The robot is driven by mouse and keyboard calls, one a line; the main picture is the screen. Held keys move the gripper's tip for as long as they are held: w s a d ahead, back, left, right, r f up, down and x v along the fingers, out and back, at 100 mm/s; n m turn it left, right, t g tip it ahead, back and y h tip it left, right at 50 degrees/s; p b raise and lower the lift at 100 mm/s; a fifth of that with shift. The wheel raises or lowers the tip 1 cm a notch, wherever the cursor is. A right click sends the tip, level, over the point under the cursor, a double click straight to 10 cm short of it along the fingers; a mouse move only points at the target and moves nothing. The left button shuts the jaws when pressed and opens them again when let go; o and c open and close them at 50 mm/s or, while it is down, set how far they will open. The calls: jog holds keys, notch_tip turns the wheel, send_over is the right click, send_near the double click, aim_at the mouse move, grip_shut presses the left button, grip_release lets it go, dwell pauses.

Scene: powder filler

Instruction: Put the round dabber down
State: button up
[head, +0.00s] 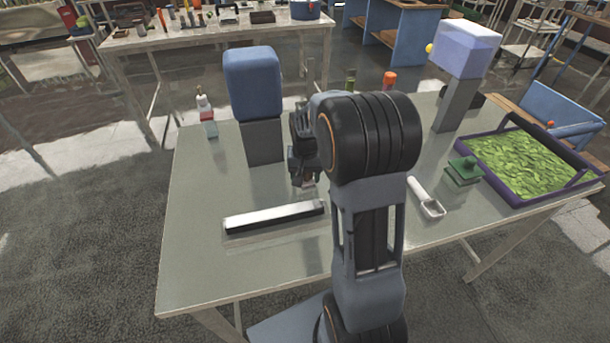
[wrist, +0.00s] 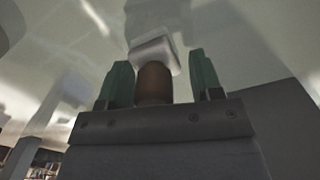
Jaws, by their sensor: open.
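A small object with a brown cylindrical body (wrist: 154,84) and a pale, blocky end (wrist: 153,52) is between my fingers in the wrist view; it looks like the dabber, though its round shape is not clear. My gripper (head: 303,168) is low over the middle of the table (head: 200,255), pointing down. In the wrist view its two green fingers (wrist: 160,84) stand apart on either side of the brown body, with a gap at least on the right. A bit of brown shows below the gripper in the head view (head: 308,181). My arm hides part of the table behind it.
A black and white bar (head: 275,217) lies in front of my gripper. A blue box on a grey stand (head: 253,90) is behind left. A white scoop (head: 427,199), a green knobbed block (head: 463,171) and a purple-rimmed tray (head: 524,199) are right. The left front table is clear.

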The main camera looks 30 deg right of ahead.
notch_tip(320, 180, up, 11)
jog(key=shift+f, duration=0.1)
jog(key=shift+s+a+r, duration=0.1)
jog(key=shift+r, duration=0.55)
jog(key=s+a+n+t, duration=0.2)
jog(key=s+a, duration=0.2)
jog(key=s, duration=0.3)
jog(key=s+a+f+n+t, duration=0.1)
jog(key=s+a+n, duration=0.2)
jog(key=s+a, duration=0.2)
jog(key=s, duration=0.3)
jog(key=shift+s+a+f+t, duration=0.15)
jog(key=shift+s+t, duration=0.15)
jog(key=shift+t, duration=0.1)
jog(key=shift+c, duration=0.3)
